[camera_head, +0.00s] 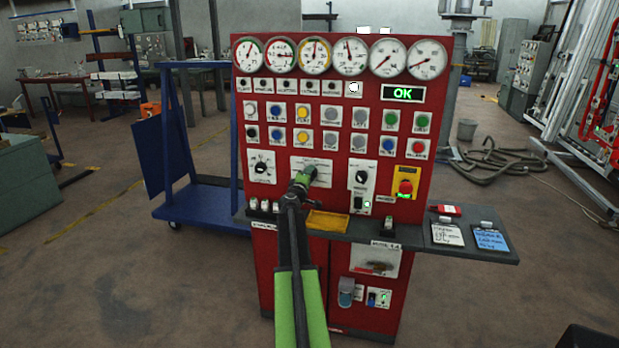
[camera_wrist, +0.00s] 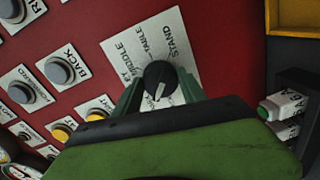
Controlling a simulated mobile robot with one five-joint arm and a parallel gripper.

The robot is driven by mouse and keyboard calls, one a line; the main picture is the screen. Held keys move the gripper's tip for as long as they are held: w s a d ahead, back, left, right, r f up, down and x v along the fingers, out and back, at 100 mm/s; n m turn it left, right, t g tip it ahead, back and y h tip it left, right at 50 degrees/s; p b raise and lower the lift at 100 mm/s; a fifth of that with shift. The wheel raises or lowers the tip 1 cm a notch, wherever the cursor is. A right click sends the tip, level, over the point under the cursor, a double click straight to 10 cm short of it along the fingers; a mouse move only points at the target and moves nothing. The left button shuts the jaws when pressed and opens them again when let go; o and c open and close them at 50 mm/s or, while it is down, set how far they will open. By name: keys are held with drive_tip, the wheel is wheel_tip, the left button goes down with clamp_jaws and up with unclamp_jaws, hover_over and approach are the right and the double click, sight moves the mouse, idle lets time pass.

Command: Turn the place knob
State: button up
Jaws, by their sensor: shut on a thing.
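The place knob (camera_wrist: 160,78) is a round black knob with a white pointer mark. It sits on a white label plate (camera_wrist: 178,38) with words including STAND, TABLE and MIDDLE. The pointer slants toward the lower part of the plate, where my gripper hides some of the lettering. My gripper (camera_wrist: 159,88) has its two dark green fingers on either side of the knob and is shut on it. In the head view my gripper (camera_head: 303,179) reaches the white plate (camera_head: 325,167) at the middle of the red panel, and the knob is hidden behind it.
The red panel (camera_head: 275,220) carries gauges (camera_head: 314,56), coloured buttons, a lit green OK display (camera_head: 403,93) and a yellow-backed red stop button (camera_head: 405,187). Another knob (camera_head: 261,167) is to the left. A grey shelf (camera_head: 470,252) juts out below.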

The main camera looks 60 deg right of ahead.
drive_tip(key=shift+m, duration=0.3)
idle(0.4)
drive_tip(key=o, duration=1.4)
drive_tip(key=shift+c, duration=0.2)
drive_tip(key=f+p+v, duration=0.1)
drive_tip(key=v, duration=1.6)
drive_tip(key=shift+s+a+r, duration=0.15)
drive_tip(key=shift+s+r, duration=0.05)
drive_tip(key=shift+r, duration=0.25)
